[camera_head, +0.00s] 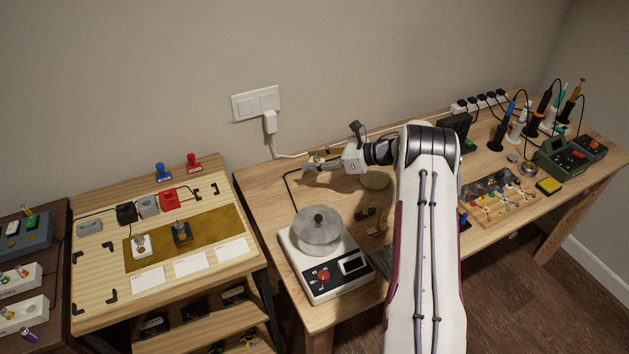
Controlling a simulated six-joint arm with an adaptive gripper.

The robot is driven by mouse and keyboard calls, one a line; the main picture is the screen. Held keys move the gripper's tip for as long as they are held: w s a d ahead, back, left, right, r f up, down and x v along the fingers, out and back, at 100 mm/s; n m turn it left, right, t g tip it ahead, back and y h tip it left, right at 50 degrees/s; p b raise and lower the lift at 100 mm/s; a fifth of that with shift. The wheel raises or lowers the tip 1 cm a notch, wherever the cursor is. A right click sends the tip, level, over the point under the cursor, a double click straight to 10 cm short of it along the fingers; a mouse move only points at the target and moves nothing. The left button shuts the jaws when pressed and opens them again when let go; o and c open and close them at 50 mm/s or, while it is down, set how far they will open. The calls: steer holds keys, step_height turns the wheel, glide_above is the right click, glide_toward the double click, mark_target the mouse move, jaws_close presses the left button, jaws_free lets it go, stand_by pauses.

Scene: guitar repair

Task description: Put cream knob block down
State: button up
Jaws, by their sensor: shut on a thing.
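My gripper (318,165) is above the back left part of the right-hand wooden table, pointing left. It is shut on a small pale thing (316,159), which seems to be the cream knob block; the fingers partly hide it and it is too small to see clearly. I cannot tell whether it touches the table. A small gold-brown piece (321,153) shows just behind the fingertips.
A white device with a round metal lid (318,228) stands in front of my gripper. The left table holds a brown mat (215,226) with a white knob block (141,246) and a black one (181,233).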

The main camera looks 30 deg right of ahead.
mark_target(315, 185)
steer(key=shift+f, duration=2)
steer(key=shift+f, duration=1.9)
steer(key=shift+f, duration=0.1)
steer(key=o, duration=1.1)
steer(key=shift+d, duration=0.1)
steer(key=v, duration=1.2)
